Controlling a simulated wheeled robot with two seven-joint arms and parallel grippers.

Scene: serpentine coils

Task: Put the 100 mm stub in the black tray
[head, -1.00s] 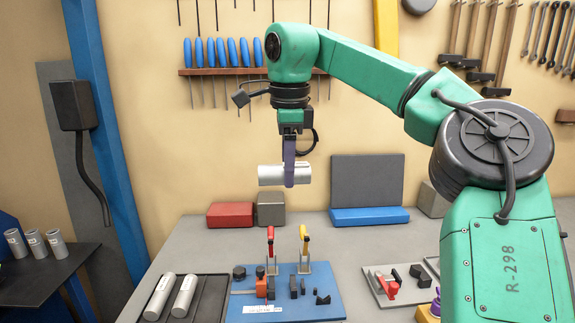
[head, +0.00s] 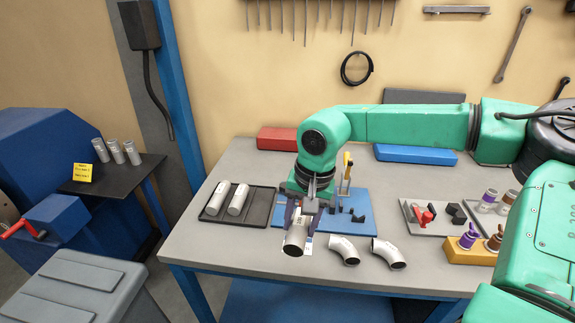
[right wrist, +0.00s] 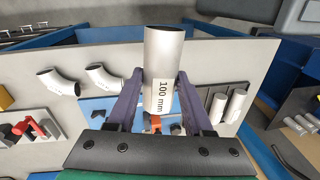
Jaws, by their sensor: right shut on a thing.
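My right gripper (head: 299,218) is shut on a silvery tube, the 100 mm stub (head: 295,238). In the right wrist view its label (right wrist: 162,95) reads "100 mm", and a purple finger presses on each side of it. It is held near the front of the bench, in front of the blue fixture board. The black tray (head: 264,206) lies on the bench to the left of the gripper in the head view. Two similar silvery stubs (head: 238,200) lie side by side in its left part; its right part is bare. My left gripper is not in view.
Two bent pipe elbows (head: 344,250) lie right of the held stub. The blue board (head: 352,222) with clamps and black blocks lies behind it. Several stubs (head: 116,152) stand on a dark side table at left. The bench front left of the gripper is clear.

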